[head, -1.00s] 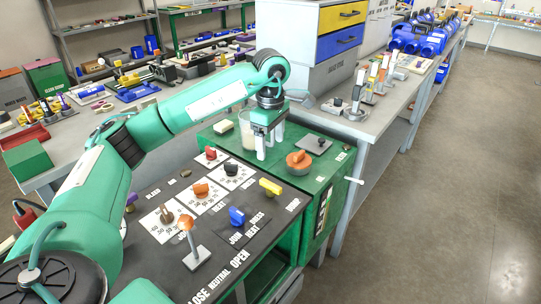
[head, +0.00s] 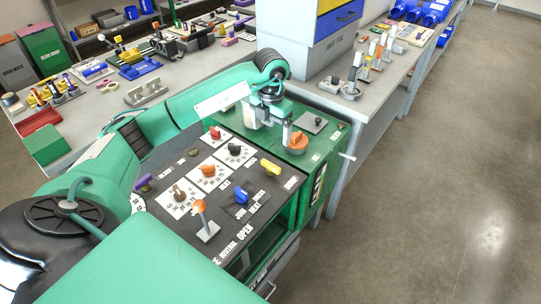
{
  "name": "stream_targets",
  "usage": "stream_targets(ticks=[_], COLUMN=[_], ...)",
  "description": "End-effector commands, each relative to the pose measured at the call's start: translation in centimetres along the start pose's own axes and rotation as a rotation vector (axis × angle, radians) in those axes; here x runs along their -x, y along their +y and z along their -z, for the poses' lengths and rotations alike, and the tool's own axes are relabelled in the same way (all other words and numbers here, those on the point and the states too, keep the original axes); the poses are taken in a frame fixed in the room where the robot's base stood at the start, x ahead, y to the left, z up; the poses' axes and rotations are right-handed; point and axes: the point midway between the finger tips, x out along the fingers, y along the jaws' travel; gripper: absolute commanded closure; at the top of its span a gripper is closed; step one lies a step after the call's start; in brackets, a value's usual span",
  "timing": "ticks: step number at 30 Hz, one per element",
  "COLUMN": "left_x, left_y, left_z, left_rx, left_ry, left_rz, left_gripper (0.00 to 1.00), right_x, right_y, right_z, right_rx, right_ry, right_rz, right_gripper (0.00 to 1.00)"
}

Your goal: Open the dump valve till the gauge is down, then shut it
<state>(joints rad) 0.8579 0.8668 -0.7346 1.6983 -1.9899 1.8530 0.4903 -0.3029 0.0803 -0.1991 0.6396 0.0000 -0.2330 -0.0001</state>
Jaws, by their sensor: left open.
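My left gripper (head: 269,124) is open and empty, pointing down over the green box (head: 328,146) at the back of the cart. One finger is close to the left of a round orange knob (head: 296,143) on the box top; I cannot tell whether they touch. A small dark knob on a grey plate (head: 312,123) sits behind it. No label in view names the dump valve. I cannot make out a gauge face or needle. My right gripper is not in view.
The black panel (head: 157,219) carries red, black, orange, brown, blue and yellow (head: 270,167) knobs, and an orange-tipped lever (head: 201,210) by the lettering. A grey bench (head: 383,82) with tools stands behind. Floor to the right is clear.

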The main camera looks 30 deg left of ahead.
Motion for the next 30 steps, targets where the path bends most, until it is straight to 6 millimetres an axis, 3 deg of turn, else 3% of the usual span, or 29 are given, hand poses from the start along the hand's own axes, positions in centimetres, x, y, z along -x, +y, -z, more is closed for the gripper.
stream_targets(ticks=[7, 21, 30], left_x=[-2.2, -11.5, -13.8], left_y=[0.0, 0.0, 0.0], left_z=[0.1, 0.1, 0.0], left_rx=[0.015, 0.014, 0.012], left_ry=[0.004, 0.003, 0.001], left_rz=[0.0, 0.001, 0.0], left_gripper=[0.1, 0.1, 0.1], right_x=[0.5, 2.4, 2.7], right_y=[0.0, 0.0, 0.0], right_z=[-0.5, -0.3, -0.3], right_rx=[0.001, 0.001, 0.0], right_ry=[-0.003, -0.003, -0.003], right_rz=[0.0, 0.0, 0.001], right_gripper=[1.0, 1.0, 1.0])
